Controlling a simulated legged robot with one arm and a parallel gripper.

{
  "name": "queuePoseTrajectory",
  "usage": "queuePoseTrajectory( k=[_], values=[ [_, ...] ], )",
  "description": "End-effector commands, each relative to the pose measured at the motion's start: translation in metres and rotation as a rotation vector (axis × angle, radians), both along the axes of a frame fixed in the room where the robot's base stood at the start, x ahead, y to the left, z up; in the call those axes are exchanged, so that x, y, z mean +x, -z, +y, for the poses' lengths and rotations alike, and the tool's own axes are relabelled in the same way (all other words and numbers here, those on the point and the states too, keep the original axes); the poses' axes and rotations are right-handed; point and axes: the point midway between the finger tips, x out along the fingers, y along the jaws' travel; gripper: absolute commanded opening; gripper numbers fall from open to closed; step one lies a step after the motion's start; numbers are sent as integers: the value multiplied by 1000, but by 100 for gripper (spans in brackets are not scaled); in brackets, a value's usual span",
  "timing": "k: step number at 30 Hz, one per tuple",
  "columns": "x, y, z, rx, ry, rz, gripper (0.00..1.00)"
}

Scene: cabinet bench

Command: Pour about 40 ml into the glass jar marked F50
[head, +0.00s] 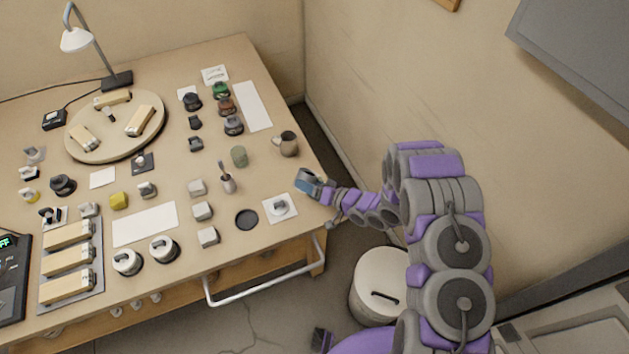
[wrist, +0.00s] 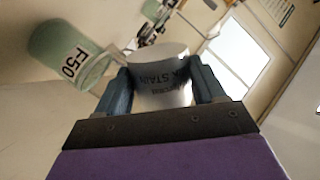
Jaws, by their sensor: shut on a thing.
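The glass jar marked F50 (wrist: 68,55) is pale green and shows at the left of the wrist view, apart from my gripper. A small green cylinder (head: 239,156) on the bench looks like the same jar; its label cannot be read there. My gripper (wrist: 160,80) is shut on a pale container (wrist: 162,68) with dark lettering that partly reads "STAIN". In the head view my gripper (head: 308,184) is at the bench's right edge, right of and nearer than the green cylinder. The held container's contents are hidden.
A brown jug (head: 288,144) stands behind my gripper. A brush holder (head: 228,184), a dark round disc (head: 247,219) and a white card (head: 275,214) bearing a small item lie to the left. A white rail (head: 265,285) runs along the bench front. A lidded bin (head: 372,270) stands on the floor.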

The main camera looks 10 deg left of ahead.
Motion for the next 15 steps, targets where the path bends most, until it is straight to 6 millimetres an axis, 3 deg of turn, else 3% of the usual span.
queuePoseTrajectory(
  k=[15],
  values=[
    [2, -4, -1, 19, 0, 52, 30]
  ],
)
